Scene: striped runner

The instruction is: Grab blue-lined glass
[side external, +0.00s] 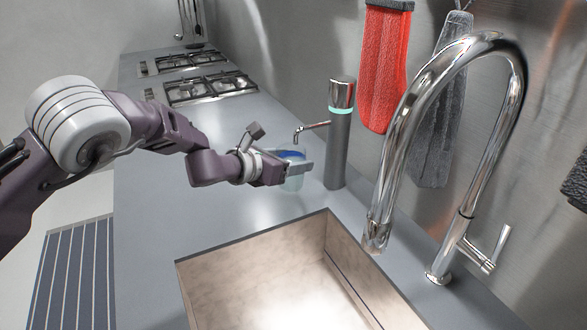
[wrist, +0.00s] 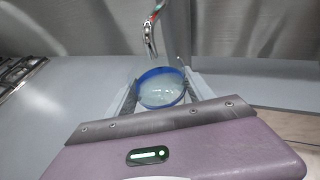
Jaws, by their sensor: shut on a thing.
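The blue-lined glass (side external: 293,180) is a pale, see-through cup on the grey counter, just left of the grey dispenser. In the wrist view its round blue rim (wrist: 160,74) faces the camera, and the glass sits between the two fingers. My gripper (side external: 294,166) is shut on the glass, with one finger on each side of it. It also shows in the wrist view (wrist: 160,90). The nearer finger covers part of the glass in the side view. I cannot tell whether the base of the glass touches the counter.
A grey dispenser (side external: 338,150) with a thin spout stands right beside the glass. The sink (side external: 250,244) opens in front, with a tall chrome faucet (side external: 398,130) to its right. Red (side external: 386,70) and grey (side external: 443,100) cloths hang on the wall. The counter (side external: 160,200) on the left is clear.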

